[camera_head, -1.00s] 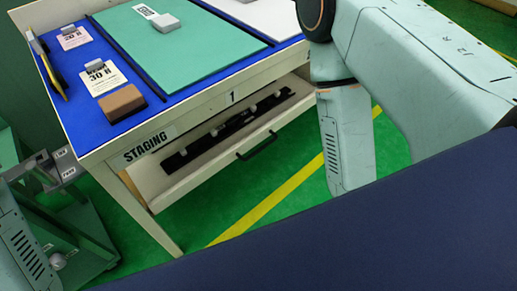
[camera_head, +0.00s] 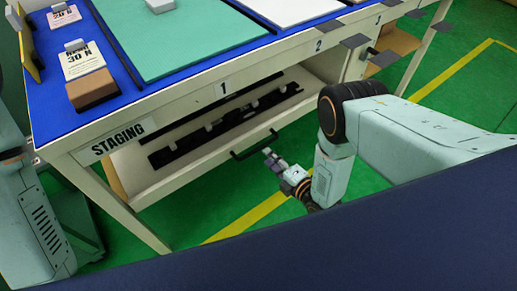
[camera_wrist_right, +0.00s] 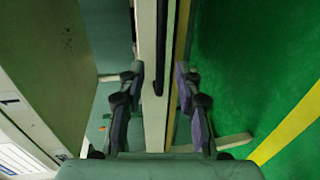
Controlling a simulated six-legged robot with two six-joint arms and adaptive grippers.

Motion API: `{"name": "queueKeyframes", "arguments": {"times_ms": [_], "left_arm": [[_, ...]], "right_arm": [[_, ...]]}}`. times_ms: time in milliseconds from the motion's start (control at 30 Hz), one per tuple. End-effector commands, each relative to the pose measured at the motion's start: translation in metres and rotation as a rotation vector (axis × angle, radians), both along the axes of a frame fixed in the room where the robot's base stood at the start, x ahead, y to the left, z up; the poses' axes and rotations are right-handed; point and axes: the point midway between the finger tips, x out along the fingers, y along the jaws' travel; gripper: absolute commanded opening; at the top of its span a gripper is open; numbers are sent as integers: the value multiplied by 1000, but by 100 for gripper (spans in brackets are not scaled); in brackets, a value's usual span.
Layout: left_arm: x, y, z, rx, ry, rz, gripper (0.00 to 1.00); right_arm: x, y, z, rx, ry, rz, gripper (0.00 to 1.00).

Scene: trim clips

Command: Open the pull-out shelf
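The pull-out shelf (camera_head: 180,178) is a pale tray under the blue-topped staging table. A dark strip with several light clips lies in it. A dark bar handle (camera_head: 254,146) is on its front panel. My right gripper (camera_head: 268,153) is close to the handle in the head view. In the right wrist view the gripper (camera_wrist_right: 159,80) is open, one finger on each side of the pale front panel (camera_wrist_right: 148,70) and dark handle (camera_wrist_right: 160,45). I see no clear contact with the handle. My left gripper is out of view; only part of the left arm shows.
The table top carries a green mat (camera_head: 175,40), a brown block (camera_head: 92,89) and cards. Several dark flat tabs (camera_head: 383,58) stick out at the table's right front. Green floor (camera_head: 270,180) with a yellow line lies open before the shelf.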

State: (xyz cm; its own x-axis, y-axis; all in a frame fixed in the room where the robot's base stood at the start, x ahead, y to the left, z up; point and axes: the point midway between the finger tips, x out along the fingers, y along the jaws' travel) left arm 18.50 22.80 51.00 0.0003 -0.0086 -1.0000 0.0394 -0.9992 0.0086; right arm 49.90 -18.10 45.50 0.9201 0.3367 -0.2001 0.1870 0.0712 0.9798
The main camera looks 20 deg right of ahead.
Motion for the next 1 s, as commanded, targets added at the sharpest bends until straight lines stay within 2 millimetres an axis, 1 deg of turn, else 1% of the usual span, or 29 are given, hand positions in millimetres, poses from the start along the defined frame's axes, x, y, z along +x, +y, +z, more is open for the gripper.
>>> {"name": "queueKeyframes", "arguments": {"times_ms": [300, 500, 633, 833, 867, 1000], "left_arm": [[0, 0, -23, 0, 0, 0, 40], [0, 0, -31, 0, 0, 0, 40], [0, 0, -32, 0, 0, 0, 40], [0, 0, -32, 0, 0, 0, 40], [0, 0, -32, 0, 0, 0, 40], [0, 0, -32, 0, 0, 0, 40]], "right_arm": [[44, 18, -12, 2, -2, 0, 34], [63, 24, -15, 1, 2, -1, 34], [67, 24, -15, 1, 4, -3, 34], [68, 22, -15, 1, 4, -3, 34], [68, 22, -15, 1, 4, -3, 33], [68, 22, -15, 1, 4, -3, 21]]}}
